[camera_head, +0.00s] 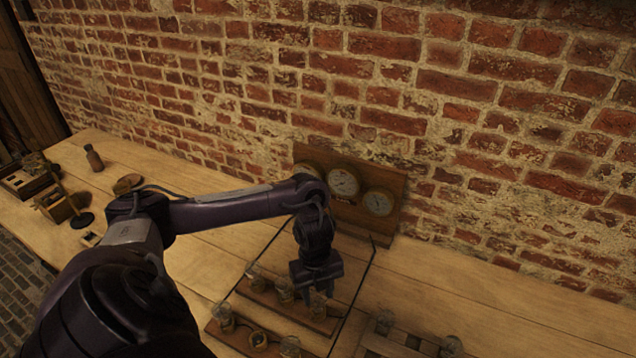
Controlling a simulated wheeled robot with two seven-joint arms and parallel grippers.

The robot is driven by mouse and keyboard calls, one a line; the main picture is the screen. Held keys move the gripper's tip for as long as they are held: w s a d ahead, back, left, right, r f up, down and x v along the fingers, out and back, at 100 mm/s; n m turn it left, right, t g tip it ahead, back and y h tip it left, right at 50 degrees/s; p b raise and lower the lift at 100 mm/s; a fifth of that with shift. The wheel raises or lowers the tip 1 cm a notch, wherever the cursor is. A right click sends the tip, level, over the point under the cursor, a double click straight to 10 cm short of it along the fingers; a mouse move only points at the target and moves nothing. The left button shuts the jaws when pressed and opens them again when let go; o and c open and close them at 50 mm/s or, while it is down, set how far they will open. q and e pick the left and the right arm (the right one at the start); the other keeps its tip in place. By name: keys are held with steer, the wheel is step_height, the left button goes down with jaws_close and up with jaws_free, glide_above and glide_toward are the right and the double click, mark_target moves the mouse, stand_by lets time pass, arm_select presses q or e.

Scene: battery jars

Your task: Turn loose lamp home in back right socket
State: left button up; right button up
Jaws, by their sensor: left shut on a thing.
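My left gripper (317,290) points down at the right end of the back wooden strip (266,299). It is shut on the lamp (318,305) there, and its fingers hide the upper part of that lamp. How deep this lamp sits in its socket cannot be seen. Two more glass lamps stand to its left on the same strip, one at the far left (255,273) and one in the middle (284,290). The front strip (240,338) carries a lamp at its left, a brass ring socket (258,339) with no bulb visible, and a lamp at its right. My right gripper is not in view.
A wooden board with three round gauges (344,184) stands against the brick wall behind my arm. Thin dark rods frame the lamp strips. A wooden rack with glass jars (384,322) stands to the right. A bottle (94,158) and small boxes lie far left.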

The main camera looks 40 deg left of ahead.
arm_select(q)
steer(key=m+p, duration=0.1)
steer(key=m, duration=0.3)
steer(key=shift+r, duration=0.15)
steer(key=shift+m+g, duration=0.3)
steer(key=shift+m, duration=0.9)
steer(key=shift+m+y+p, duration=0.3)
steer(key=shift+m+p, duration=0.1)
steer(key=shift+m, duration=0.7)
steer(key=m, duration=0.3)
steer(key=shift+y, duration=0.3)
steer(key=o, duration=1.2)
